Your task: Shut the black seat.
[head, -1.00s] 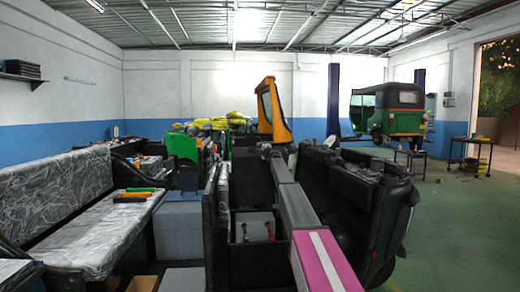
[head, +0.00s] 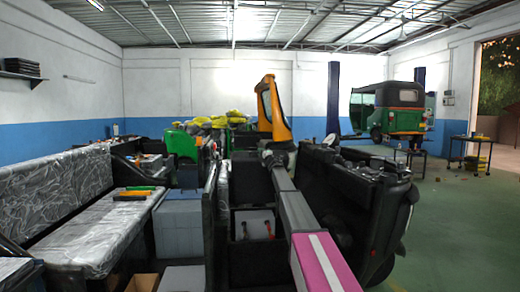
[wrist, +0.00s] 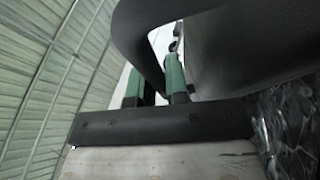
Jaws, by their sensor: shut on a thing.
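The black seat (head: 210,222) appears in the head view as a dark panel standing nearly upright, left of an open black compartment (head: 252,262). In the wrist view a black strip with screws (wrist: 160,123), which looks like the seat's edge, crosses the picture, with a pale wooden board below it and clear plastic wrap at the right. My gripper (wrist: 155,90) shows in the wrist view by its two green fingers, closed on the strip. The exact contact is partly hidden behind the strip. In the head view the gripper is hidden.
A plastic-wrapped bench (head: 100,235) and grey boxes (head: 180,228) stand at the left. A black vehicle body (head: 345,205) stands close on the right of my arm. A green rickshaw (head: 395,110) is at the back right.

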